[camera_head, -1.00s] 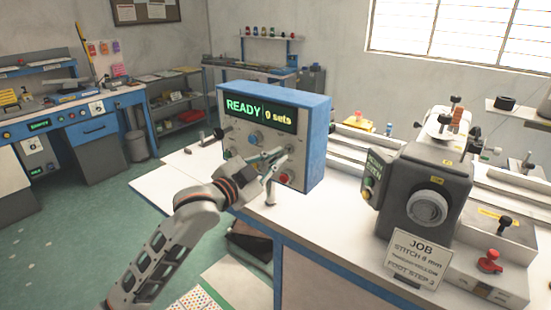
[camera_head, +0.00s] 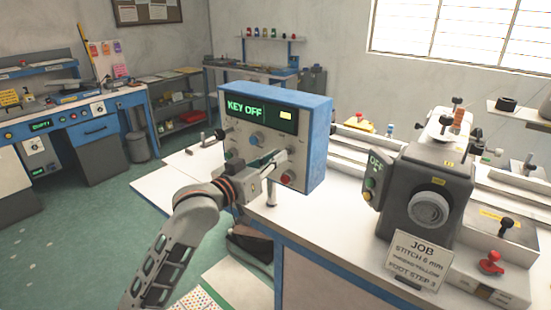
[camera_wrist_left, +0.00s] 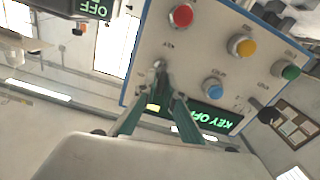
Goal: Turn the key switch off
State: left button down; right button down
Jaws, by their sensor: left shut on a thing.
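The blue-edged control box (camera_head: 318,140) stands on the white bench, and its display (camera_head: 245,110) reads KEY OFF in green. In the left wrist view the key switch (camera_wrist_left: 158,66) is a small metal part on the panel, close to the red button (camera_wrist_left: 181,16). My left gripper (camera_head: 280,156) reaches the panel's lower right area, and its fingertips (camera_wrist_left: 163,88) are closed together on the key. The fingers hide most of the key in the head view. My right gripper is not in view.
A blue knob (camera_head: 257,139) and a red button (camera_head: 286,179) sit close to the fingers. The grey sewing machine (camera_head: 432,180) stands right of the box, its small screen (camera_head: 376,161) reading OFF. A JOB sign (camera_head: 418,258) stands before it. Bare bench top lies between.

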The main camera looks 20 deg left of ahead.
pick_arm(q)
jog(key=n, duration=0.3)
jog(key=shift+a+n, duration=0.1)
jog(key=shift+n, duration=0.2)
jog(key=shift+w+f+n, duration=0.1)
jog(key=shift+n, duration=1.7)
jog(key=c, duration=2.2)
grip_release()
jog(key=shift+c, duration=0.2)
jog(key=v, duration=1.2)
